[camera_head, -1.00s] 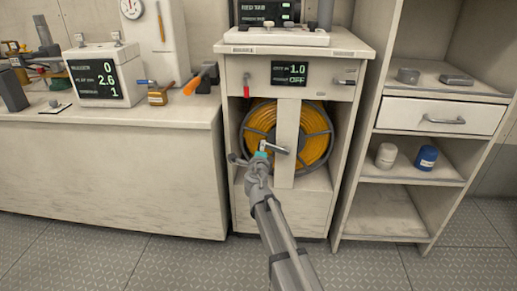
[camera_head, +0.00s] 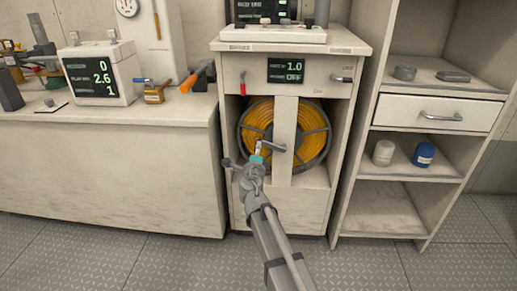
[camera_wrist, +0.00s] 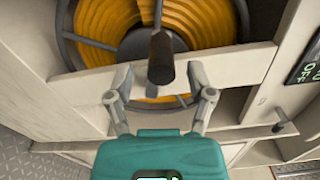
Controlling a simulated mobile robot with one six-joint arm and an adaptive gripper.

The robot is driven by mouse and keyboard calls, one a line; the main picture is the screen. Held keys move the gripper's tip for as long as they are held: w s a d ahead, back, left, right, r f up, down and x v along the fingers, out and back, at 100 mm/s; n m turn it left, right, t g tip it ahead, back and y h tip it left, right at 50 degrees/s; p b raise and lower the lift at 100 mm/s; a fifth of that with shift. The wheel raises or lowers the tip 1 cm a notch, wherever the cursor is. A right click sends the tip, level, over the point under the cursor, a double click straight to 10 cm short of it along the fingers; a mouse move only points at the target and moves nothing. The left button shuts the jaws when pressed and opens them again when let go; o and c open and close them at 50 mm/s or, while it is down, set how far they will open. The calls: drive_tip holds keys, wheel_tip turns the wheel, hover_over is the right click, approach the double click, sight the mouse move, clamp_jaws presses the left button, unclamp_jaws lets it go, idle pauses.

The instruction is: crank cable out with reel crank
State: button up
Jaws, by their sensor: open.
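The orange cable reel (camera_head: 309,128) sits in the open bay of the white cabinet, behind a pale upright bar (camera_head: 285,150). It also fills the top of the wrist view (camera_wrist: 98,22). The reel crank (camera_head: 277,147) is in front of the bar. In the wrist view its dark brown handle (camera_wrist: 161,58) points toward the camera. My gripper (camera_head: 247,163) is in front of the crank at the reel's lower left. In the wrist view my gripper (camera_wrist: 161,80) is open, its fingers on either side of the handle's line.
A display (camera_head: 286,71) on the cabinet reads 1.0 and OFF. A red lever (camera_head: 242,84) hangs at its left, and a grey handle (camera_head: 341,78) is at its right. A shelf unit (camera_head: 396,226) stands at right, a counter (camera_head: 110,117) at left. The front floor is clear.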

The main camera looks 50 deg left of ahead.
drive_tip(key=v, duration=0.8)
drive_tip(key=shift+s+d, duration=0.15)
drive_tip(key=shift+d, duration=0.05)
drive_tip(key=shift+c, duration=0.2)
